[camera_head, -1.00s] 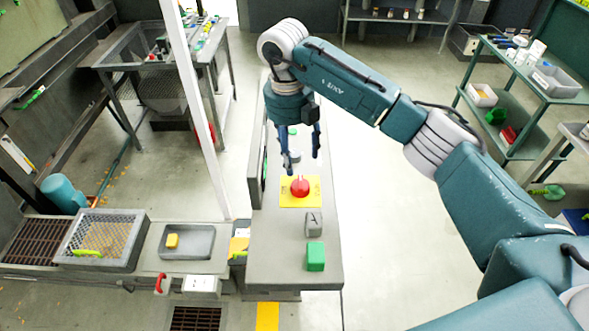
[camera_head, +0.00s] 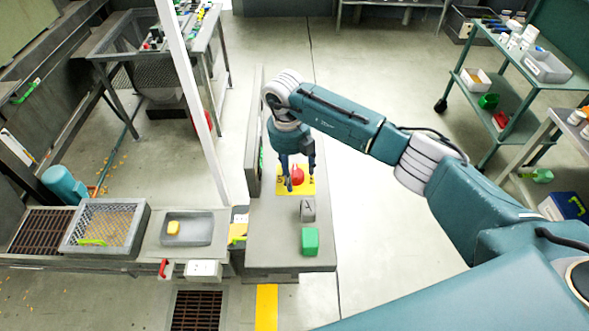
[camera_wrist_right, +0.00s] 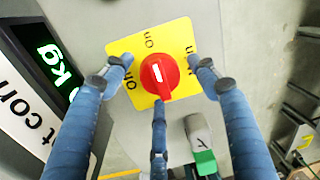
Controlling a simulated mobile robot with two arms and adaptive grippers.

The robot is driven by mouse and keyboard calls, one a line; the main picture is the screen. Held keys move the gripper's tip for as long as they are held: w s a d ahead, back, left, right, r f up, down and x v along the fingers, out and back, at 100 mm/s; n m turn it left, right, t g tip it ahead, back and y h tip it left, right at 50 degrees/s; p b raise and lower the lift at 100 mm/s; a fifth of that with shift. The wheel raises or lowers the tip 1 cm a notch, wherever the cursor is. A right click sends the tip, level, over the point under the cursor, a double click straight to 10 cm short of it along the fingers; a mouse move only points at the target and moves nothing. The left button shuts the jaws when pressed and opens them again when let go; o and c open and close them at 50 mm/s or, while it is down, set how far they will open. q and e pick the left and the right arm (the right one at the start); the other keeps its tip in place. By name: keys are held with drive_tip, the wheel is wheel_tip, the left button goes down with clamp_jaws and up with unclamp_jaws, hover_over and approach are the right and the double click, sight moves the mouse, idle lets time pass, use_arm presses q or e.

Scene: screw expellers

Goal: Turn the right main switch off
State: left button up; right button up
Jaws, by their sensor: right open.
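The main switch is a red rotary knob (camera_wrist_right: 160,75) with a white mark on a yellow plate (camera_wrist_right: 181,35) with black lettering. In the head view the red knob (camera_head: 297,175) sits on top of the grey console (camera_head: 272,225). My right gripper (camera_head: 299,184) is open, pointing down over the plate. In the wrist view its blue fingers (camera_wrist_right: 163,92) are spread around the knob, two at the sides and one at the near side. I cannot tell whether any finger touches the knob. My left gripper does not show.
A lit green display (camera_wrist_right: 58,65) is beside the console. A white post (camera_head: 191,100) rises at the left.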

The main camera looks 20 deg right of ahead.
drive_tip(key=c, duration=1.2)
drive_tip(key=shift+o, duration=0.2)
drive_tip(key=shift+f+n+b, duration=0.15)
drive_tip(key=shift+n+b, duration=0.25)
drive_tip(key=shift+b, duration=0.25)
drive_tip(key=n+b, duration=0.5)
drive_tip(key=b, duration=0.1)
drive_tip(key=n+b, duration=0.6)
drive_tip(key=shift+s+d+f+t+b, duration=0.1)
drive_tip(key=shift+d+t+b, duration=0.05)
drive_tip(key=shift+t+b, duration=0.25)
drive_tip(key=n+b, duration=0.2)
drive_tip(key=n, duration=0.1)
drive_tip(key=shift+n+y+b, duration=0.3)
drive_tip(key=shift+b, duration=0.05)
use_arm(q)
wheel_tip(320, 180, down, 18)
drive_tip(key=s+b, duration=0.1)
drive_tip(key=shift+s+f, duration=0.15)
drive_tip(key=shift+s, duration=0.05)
use_arm(e)
drive_tip(key=shift+d+r+n, duration=0.1)
drive_tip(key=shift+r+n, duration=0.1)
drive_tip(key=shift+n, duration=1)
use_arm(q)
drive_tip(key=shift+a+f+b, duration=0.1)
drive_tip(key=shift+b, duration=0.2)
use_arm(e)
drive_tip(key=shift+r, duration=0.1)
